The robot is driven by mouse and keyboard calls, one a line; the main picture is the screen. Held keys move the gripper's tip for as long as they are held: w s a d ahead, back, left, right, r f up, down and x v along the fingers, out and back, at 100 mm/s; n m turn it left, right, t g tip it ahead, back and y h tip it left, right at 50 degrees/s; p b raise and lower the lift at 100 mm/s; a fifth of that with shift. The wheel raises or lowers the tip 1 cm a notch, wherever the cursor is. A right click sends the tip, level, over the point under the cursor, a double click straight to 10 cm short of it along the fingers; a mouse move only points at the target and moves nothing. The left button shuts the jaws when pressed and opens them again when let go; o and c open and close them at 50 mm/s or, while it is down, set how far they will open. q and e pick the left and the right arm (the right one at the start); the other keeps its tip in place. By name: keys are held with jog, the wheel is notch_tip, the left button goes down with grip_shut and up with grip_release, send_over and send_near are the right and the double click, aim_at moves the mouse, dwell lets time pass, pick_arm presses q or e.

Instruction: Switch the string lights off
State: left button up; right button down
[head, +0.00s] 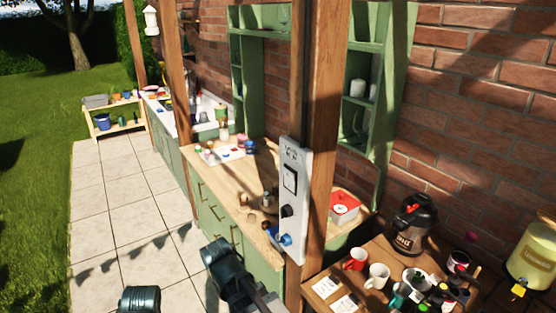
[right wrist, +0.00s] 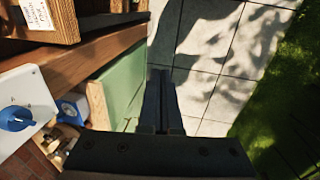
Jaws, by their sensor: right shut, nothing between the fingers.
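A white switch panel (head: 293,165) is fixed upright on a wooden post in the head view. It carries a rocker switch (head: 289,180), a black knob (head: 287,211) below it and a blue knob (head: 285,240) at the bottom. Part of the panel (right wrist: 28,95) also shows at the left edge of the right wrist view, with a blue knob (right wrist: 18,118) on it. My right gripper (right wrist: 160,75) is shut and empty, apart from the panel and to its right in that view, over the paving. The string lights themselves and my left gripper are not in view.
A side table (head: 322,287) with mugs, bottles and a black canister (head: 413,224) stands right of the post. A green cabinet counter (head: 233,212) with small items runs behind it.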

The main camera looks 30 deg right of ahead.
aim_at(287, 175)
jog(key=w+d+r+h, duration=0.4)
jog(key=r+h, duration=0.2)
jog(key=r, duration=0.2)
jog(key=w+d+r+h, duration=0.4)
jog(key=d+r+h, duration=0.15)
jog(key=r, duration=0.25)
pick_arm(q)
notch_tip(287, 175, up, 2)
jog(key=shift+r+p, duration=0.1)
jog(key=shift+p, duration=0.3)
pick_arm(e)
jog(key=w+a+r+t+h, duration=0.1)
jog(key=a+r+h, duration=0.3)
jog(key=r, duration=0.6)
jog(key=shift+w+a+r+h, duration=0.3)
jog(key=shift+a+h, duration=0.1)
jog(key=shift+h, duration=0.55)
jog(key=shift+d, duration=0.1)
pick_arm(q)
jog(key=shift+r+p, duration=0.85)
pick_arm(e)
jog(key=d, duration=0.4)
jog(key=d+r, duration=0.1)
jog(key=d, duration=0.4)
jog(key=w+d, duration=0.1)
jog(key=d, duration=0.3)
jog(key=shift+d+r, duration=0.35)
